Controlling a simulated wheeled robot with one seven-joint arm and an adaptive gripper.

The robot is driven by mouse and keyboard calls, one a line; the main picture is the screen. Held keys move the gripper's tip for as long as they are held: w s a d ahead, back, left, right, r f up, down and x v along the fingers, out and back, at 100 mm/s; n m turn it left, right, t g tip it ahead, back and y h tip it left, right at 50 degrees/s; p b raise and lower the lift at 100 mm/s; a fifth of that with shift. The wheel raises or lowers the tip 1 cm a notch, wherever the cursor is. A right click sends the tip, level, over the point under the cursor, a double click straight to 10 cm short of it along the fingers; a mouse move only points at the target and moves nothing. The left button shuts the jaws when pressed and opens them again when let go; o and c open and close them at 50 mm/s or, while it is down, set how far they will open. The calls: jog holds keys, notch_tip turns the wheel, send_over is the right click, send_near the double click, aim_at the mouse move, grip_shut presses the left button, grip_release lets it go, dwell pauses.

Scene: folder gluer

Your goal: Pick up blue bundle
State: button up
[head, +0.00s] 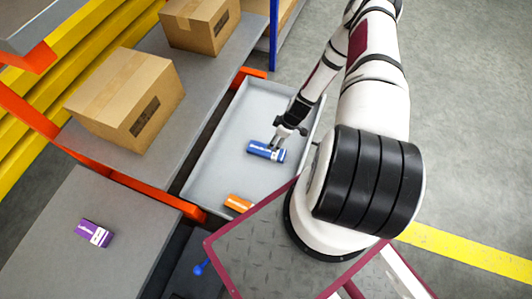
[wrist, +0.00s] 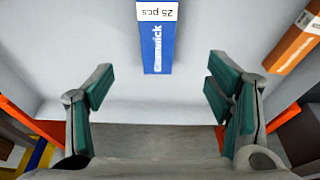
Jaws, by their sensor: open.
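The blue bundle (head: 266,151) lies in a grey tray (head: 222,148) in the head view, with a white label at its right end. In the wrist view the blue bundle (wrist: 157,42) is at the top centre, with a white "25 pcs" band. My gripper (head: 279,141) is just above the blue bundle in the head view. In the wrist view my gripper (wrist: 163,100) is open, its green pads wide apart and empty. The bundle is beyond the fingertips, roughly centred between them. I cannot tell the exact height gap.
An orange bundle (head: 240,203) lies at the tray's near end and also shows in the wrist view (wrist: 296,45). A purple bundle (head: 94,233) lies on the grey surface at left. Cardboard boxes (head: 127,100) stand on the grey shelf beside the tray. Tray walls surround the bundles.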

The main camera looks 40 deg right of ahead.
jog(key=b, duration=0.3)
send_over(267, 150)
jog(key=s, duration=0.2)
jog(key=f, duration=0.7)
jog(key=shift+d+f, duration=0.3)
jog(key=shift+f, duration=0.1)
jog(key=shift+d+b+x, duration=0.2)
jog(key=shift+b+x, duration=1.05)
jog(key=shift+x, duration=1.8)
jog(key=shift+w, duration=0.1)
jog(key=shift+c, duration=0.5)
jog(key=c, duration=1.3)
